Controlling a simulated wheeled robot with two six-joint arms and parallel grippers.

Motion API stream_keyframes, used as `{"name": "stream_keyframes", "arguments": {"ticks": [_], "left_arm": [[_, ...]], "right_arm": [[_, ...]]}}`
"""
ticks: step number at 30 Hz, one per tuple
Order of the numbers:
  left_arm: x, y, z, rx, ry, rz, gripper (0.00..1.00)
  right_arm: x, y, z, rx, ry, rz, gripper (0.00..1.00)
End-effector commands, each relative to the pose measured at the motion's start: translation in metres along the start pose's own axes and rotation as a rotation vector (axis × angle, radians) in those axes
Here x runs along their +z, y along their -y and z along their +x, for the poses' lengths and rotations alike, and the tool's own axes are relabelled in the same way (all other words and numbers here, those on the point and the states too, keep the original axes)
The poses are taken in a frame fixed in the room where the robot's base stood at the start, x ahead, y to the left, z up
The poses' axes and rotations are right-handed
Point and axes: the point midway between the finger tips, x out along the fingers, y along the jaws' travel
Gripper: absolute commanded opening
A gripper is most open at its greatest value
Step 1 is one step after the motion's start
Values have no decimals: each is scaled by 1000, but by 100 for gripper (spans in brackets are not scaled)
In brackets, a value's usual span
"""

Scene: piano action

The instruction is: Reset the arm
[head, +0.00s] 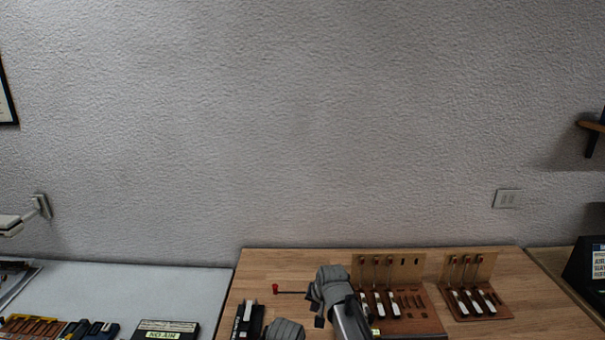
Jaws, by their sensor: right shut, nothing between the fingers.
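My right gripper (316,313) is over the wooden table, left of the larger piano-action model, with its dark fingertips pointing down. It is shut and empty. A grey part, which looks like my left gripper (285,329), shows at the bottom edge; its fingers are hidden or cut off. The larger action model (410,323) has a tan upright back board, a reddish-brown base and several white-and-dark hammer pieces. My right arm covers part of its left side. A smaller similar model (477,309) stands to its right, apart from the grippers.
A red-ended tool (276,288) lies behind the grippers. A black, white-marked holder (248,320) stands at the table's left. A grey-white side table (130,290) holds a "NO AIR" box (165,331) and several parts. The wall rises behind; a dark sign (590,262) is at far right.

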Motion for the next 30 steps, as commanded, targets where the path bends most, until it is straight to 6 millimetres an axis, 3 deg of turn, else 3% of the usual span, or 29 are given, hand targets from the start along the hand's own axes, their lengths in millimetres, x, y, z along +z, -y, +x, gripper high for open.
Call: {"name": "stream_keyframes", "arguments": {"ticks": [1, 6, 12, 20, 30], "left_arm": [[0, 0, 0, 0, 0, 0, 50], [0, 0, 0, 0, 0, 0, 50], [0, 0, 0, 0, 0, 0, 50], [0, 0, 0, 0, 0, 0, 50], [0, 0, 0, 0, 0, 0, 50]], "right_arm": [[25, -34, -15, 39, 37, -28, 0], [68, -92, -38, 115, 144, -117, 0], [108, -136, -61, 164, 242, -180, 0], [155, -179, -89, 200, 356, -244, 0], [189, -124, -88, 214, 422, -412, 0]]}}
